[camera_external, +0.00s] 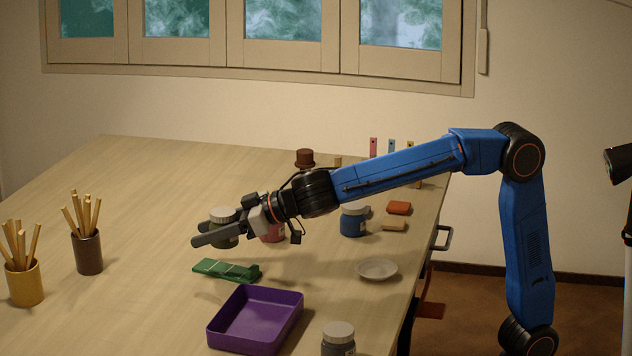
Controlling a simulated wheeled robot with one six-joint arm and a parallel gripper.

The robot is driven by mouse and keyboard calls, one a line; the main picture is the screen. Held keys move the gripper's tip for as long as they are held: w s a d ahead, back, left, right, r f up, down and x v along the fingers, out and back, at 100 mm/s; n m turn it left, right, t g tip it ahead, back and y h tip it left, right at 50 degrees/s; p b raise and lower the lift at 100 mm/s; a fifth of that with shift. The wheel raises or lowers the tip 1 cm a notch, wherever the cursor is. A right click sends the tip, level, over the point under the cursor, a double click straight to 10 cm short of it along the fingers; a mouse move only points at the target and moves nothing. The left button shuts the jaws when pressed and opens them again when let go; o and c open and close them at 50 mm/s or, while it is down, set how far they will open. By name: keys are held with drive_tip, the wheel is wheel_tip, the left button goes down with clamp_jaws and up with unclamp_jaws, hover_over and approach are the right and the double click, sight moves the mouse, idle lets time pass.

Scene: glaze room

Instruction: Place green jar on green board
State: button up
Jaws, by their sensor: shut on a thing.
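My gripper (207,232) reaches left over the table and is shut on the green jar (228,241), a dark olive-green jar with a pale grey lid. The jar is upright between the fingers, and a finger covers part of its side. The green board (212,266) lies flat on the table, in front of and below the gripper in the picture. The jar is apart from the board, behind it in the picture. I cannot tell for sure how high the jar is above the table.
A purple tray (242,340) lies in front of the board. A pink jar (271,234), partly hidden, stands beside my wrist. A blue jar (353,222), a white saucer (377,269) and a grey jar (338,349) are to the right. Stick-filled pots (88,254) stand left.

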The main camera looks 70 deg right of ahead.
sight(211, 268)
drive_tip(key=shift+f, duration=3)
drive_tip(key=shift+f, duration=0.15)
drive_tip(key=o, duration=1.2)
drive_tip(key=shift+o, duration=0.2)
drive_tip(key=shift+r, duration=0.2)
drive_tip(key=v, duration=1.2)
drive_tip(key=shift+d, duration=0.15)
